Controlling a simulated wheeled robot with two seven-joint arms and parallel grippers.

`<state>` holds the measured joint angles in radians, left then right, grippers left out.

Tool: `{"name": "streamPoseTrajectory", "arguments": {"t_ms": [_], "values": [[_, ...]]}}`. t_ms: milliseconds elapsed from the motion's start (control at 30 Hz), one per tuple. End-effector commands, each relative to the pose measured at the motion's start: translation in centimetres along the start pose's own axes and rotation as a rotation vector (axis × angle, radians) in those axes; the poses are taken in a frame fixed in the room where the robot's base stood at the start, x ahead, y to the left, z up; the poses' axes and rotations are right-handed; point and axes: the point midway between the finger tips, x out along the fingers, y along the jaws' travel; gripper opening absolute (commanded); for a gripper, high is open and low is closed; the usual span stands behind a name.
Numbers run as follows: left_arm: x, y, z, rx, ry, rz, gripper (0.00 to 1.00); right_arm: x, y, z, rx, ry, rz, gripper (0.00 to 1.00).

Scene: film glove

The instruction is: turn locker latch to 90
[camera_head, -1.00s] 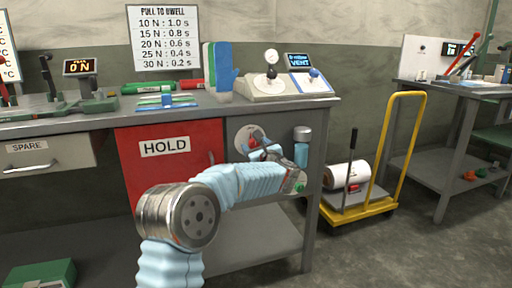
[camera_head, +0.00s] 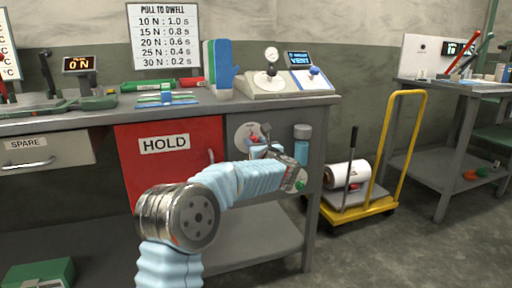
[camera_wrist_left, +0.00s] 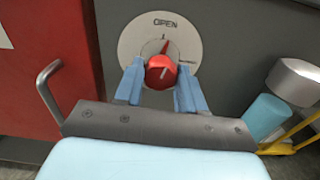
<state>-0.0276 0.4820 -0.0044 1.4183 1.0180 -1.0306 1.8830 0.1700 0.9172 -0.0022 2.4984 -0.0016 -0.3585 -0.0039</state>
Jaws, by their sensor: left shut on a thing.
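The locker latch is a red knob (camera_wrist_left: 160,72) on a round pale dial plate (camera_wrist_left: 131,45) marked OPEN at the top. A red pointer on it points nearly straight up, leaning slightly right. A small label to the right of the knob is partly hidden by a finger. My left gripper (camera_wrist_left: 161,88) has its two blue fingers on either side of the knob and is shut on it. In the head view my left gripper (camera_head: 265,150) covers much of the dial plate (camera_head: 240,131) beside the red HOLD door (camera_head: 180,180). My right gripper is not in view.
A door handle (camera_wrist_left: 48,88) stands out left of the gripper. A grey-capped blue cylinder (camera_head: 302,145) is close on the right. The workbench top (camera_head: 110,112) overhangs above. A yellow cart (camera_head: 362,210) stands on the floor to the right.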

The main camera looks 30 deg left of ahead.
Motion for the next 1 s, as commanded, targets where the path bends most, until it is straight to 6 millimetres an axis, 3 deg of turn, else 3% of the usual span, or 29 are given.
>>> {"name": "streamPoseTrajectory", "arguments": {"t_ms": [467,1000], "values": [[0.0,-0.1,0.0,0.451,0.002,-0.001,0.09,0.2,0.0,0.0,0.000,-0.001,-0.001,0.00],[-0.1,0.0,0.1,0.959,0.001,-0.002,0.09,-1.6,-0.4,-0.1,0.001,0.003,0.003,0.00]]}}
